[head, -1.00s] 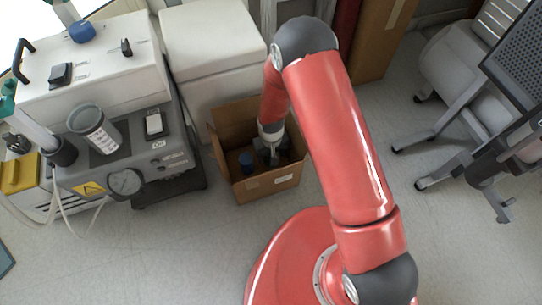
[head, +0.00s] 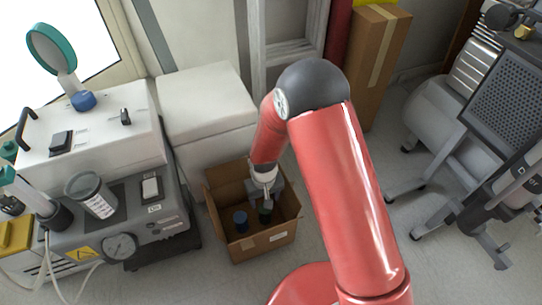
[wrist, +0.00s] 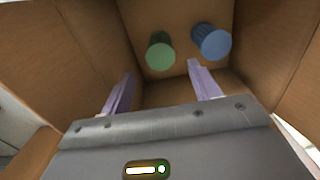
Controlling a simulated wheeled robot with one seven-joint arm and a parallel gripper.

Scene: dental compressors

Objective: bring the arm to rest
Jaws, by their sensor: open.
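My red arm reaches over the floor into an open cardboard box (head: 262,244). My gripper (head: 262,200) is at the box's mouth. In the wrist view my gripper (wrist: 162,85) has its two pale purple fingers wide apart with nothing between them. Beyond the fingertips, a green cylinder (wrist: 160,52) and a blue cylinder (wrist: 211,41) stand in the box, apart from each other. The blue one (head: 240,217) also shows in the head view, and the green one (head: 265,208) is partly hidden there by the gripper.
A grey compressor unit (head: 160,225) with a gauge and a clear cup stands left of the box. A white cabinet (head: 205,95) is behind it. A tall carton (head: 378,60) stands at the back. Grey wheeled equipment (head: 500,120) is at right. Floor right of the arm is open.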

